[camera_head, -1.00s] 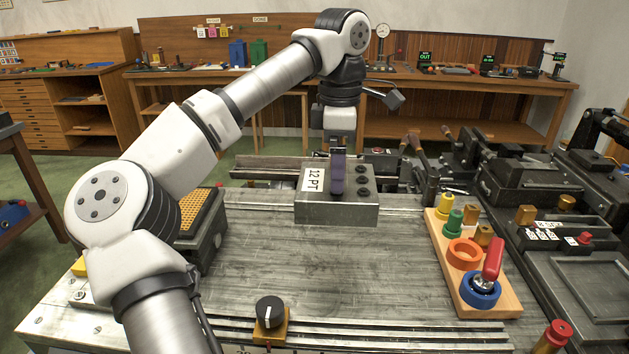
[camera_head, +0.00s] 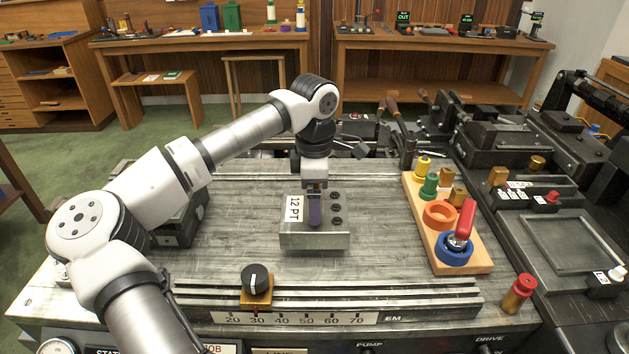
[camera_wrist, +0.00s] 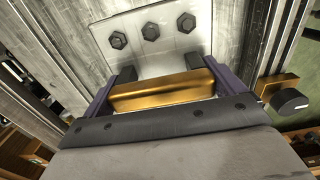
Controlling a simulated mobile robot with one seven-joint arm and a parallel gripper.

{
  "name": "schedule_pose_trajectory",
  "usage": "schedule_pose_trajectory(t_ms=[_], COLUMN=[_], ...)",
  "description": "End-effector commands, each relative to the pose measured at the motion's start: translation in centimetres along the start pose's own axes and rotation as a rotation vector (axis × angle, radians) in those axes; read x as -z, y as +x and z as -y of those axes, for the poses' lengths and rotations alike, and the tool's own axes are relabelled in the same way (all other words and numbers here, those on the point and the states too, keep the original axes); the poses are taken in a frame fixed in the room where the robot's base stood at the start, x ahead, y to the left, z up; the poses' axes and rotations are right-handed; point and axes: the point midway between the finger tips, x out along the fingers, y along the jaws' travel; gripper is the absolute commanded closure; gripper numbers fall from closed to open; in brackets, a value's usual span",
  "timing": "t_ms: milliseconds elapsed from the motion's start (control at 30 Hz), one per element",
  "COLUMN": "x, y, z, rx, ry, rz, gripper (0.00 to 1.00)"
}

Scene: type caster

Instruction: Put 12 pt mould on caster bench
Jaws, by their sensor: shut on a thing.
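The 12 pt mould (camera_head: 296,236) is a grey metal block with a white "12 PT" label and black bolts on top. It is over the middle of the caster bench's (camera_head: 230,235) bare grey top, behind the front rail. I cannot tell whether it touches the top. My gripper (camera_head: 314,220) points down at the mould from above. In the wrist view, the purple fingers (camera_wrist: 165,88) are shut on the mould's brass handle (camera_wrist: 162,92). Three black bolts show on the mould's face (camera_wrist: 165,62).
A wooden board (camera_head: 462,258) with coloured rings and pegs lies at the bench's right. A black knob (camera_head: 256,280) stands on the front rail, above an EM scale (camera_head: 295,319). A red-topped brass peg (camera_head: 519,293) stands front right. Bench top is clear around the mould.

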Motion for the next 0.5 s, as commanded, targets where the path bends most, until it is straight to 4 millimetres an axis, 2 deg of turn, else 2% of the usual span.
schedule_pose_trajectory(t_ms=[200,500], x=[0.0,0.0], y=[2.2,2.4], z=[0.0,-0.1], rx=[-0.003,-0.004], ry=[0.0,0.0], rz=[0.001,0.001], gripper=[0.77,0.77])
